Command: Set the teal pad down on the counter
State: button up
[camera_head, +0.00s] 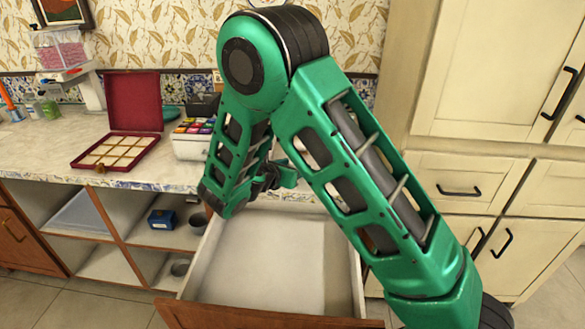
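My gripper (268,180) is a small dark shape beside my green arm, near the counter's front edge and above the back of the open drawer. The arm hides much of it. I cannot see its fingertips clearly, nor whether anything is between them.
An open red box (134,103) with a compartmented tray stands on the counter. A white container of colourful packets (195,128) stands to its right. An empty drawer (265,265) is pulled out below. Bare counter lies left of the box.

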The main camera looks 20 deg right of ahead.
jog(key=shift+r, duration=0.1)
jog(key=v, duration=1.2)
jog(key=s+d+m+g, duration=0.1)
jog(key=d+m, duration=0.1)
jog(key=d, duration=0.2)
jog(key=s+d+r+m+g, duration=0.1)
jog(key=d+m, duration=0.2)
jog(key=d, duration=0.1)
jog(key=s+d+m+g, duration=0.1)
jog(key=d+m+g, duration=0.1)
jog(key=d, duration=0.3)
jog(key=shift+s+r+m, duration=0.15)
jog(key=shift+m, duration=0.35)
jog(key=s+d+m+g+y, duration=0.2)
jog(key=s+d+m+g, duration=0.2)
jog(key=s+d+m, duration=0.5)
jog(key=s+d+r+m+y, duration=0.1)
jog(key=s+m+y, duration=0.2)
jog(key=s+m, duration=0.5)
jog(key=s+d+r+m+g+y, duration=0.1)
jog(key=s+m+y, duration=0.3)
jog(key=s+m, duration=0.4)
jog(key=s+d+r, duration=0.1)
jog(key=s, duration=0.6)
jog(key=shift+y, duration=0.3)
jog(key=shift+s, duration=0.1)
